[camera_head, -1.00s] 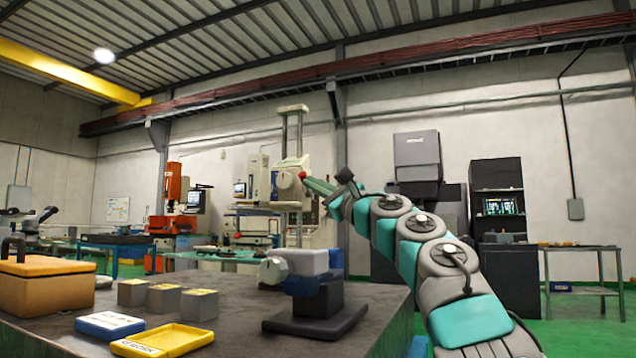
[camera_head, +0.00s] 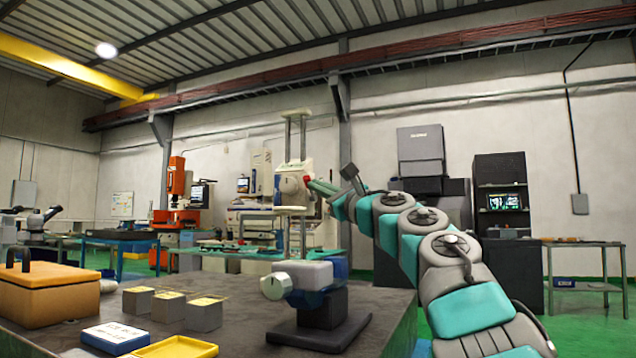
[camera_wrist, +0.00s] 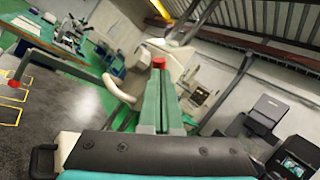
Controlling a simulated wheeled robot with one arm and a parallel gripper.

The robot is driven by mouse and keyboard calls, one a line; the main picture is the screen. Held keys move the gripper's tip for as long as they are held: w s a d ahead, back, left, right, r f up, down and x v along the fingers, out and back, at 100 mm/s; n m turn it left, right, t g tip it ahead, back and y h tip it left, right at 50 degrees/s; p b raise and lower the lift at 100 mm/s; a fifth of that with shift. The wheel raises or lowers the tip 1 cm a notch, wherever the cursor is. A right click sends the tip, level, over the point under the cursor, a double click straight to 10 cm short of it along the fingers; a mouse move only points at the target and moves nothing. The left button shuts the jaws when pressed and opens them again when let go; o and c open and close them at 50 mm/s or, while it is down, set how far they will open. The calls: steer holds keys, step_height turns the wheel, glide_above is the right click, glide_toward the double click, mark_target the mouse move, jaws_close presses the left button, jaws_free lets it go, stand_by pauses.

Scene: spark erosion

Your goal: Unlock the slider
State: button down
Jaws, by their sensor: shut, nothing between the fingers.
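A fixture stands on the dark table in the head view, with a round grey knob (camera_head: 274,286), a grey and blue body (camera_head: 312,274) and a black base (camera_head: 320,331). I cannot tell which part is the slider or its lock. My gripper (camera_head: 312,185), green with a red tip, is shut and empty. In the head view it shows above the fixture, apart from it. In the wrist view its green fingers (camera_wrist: 160,100) lie together, with red at the tip.
On the table (camera_head: 240,318) stand an orange case (camera_head: 45,295), several grey blocks with yellow tops (camera_head: 170,305), a blue tray (camera_head: 114,337) and a yellow tray (camera_head: 178,349). A bare strip of tabletop lies between the blocks and the fixture.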

steer(key=r+m+h+p, duration=0.1)
steer(key=p, duration=0.1)
steer(key=w+m+h+p, duration=0.1)
steer(key=m+p, duration=0.1)
steer(key=p, duration=0.1)
steer(key=shift+d+r, duration=0.15)
steer(key=shift+r, duration=0.2)
steer(key=shift+p, duration=0.3)
